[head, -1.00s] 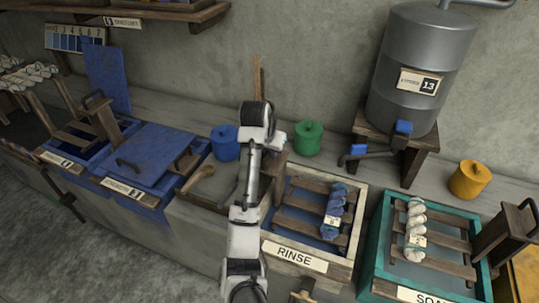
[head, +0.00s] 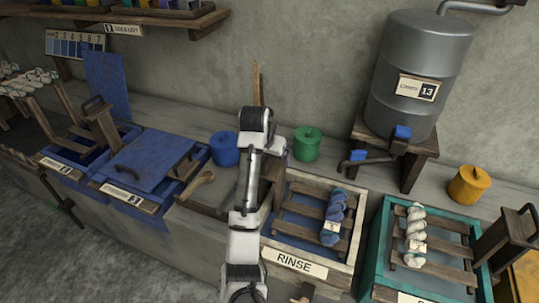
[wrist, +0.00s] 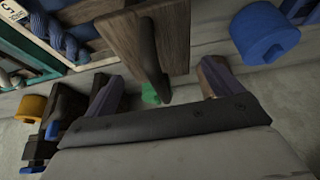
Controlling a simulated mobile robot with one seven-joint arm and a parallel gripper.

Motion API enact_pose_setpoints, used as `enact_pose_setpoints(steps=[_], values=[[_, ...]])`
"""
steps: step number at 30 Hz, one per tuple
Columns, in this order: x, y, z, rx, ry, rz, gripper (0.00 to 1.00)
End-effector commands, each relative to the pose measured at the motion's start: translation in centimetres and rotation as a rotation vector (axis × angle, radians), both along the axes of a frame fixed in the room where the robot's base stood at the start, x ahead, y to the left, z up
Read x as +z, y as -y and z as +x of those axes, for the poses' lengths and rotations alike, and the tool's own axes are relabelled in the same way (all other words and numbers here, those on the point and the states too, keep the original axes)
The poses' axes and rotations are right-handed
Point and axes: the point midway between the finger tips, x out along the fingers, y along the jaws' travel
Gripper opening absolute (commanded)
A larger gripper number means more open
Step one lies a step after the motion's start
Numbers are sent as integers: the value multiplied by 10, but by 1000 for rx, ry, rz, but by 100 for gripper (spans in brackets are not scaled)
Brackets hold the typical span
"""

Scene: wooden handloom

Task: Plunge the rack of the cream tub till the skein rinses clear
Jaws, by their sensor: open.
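The cream tub (head: 355,217) is marked RINSE and stands right of my arm in the head view. A slatted wooden rack (head: 297,210) sits in it, with a twisted blue skein (head: 333,217) lying across the slats. The skein also shows at the upper left of the wrist view (wrist: 62,40). My gripper (wrist: 160,88) is open, its two fingers spread apart. The rack's wooden upright and handle (wrist: 150,50) show beyond and between the fingers. I cannot tell how near they are. In the head view my arm hides the fingertips.
A teal tub (head: 374,232) with a white skein stands to the right, blue vats (head: 150,165) to the left. Blue (head: 225,149), green (head: 307,144) and yellow (head: 468,184) pots stand along the back ledge. A grey metal tank (head: 418,70) rests on a wooden stand.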

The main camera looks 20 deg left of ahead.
Motion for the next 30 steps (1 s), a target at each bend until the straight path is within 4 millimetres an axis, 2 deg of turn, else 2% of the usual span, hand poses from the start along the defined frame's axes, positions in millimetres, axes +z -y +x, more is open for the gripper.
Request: enact_pose_setpoints(steps=[7,22,30], values=[[5,0,0,0,0,1,91],[63,0,0,0,1,0,91],[70,0,0,1,-1,0,91]])
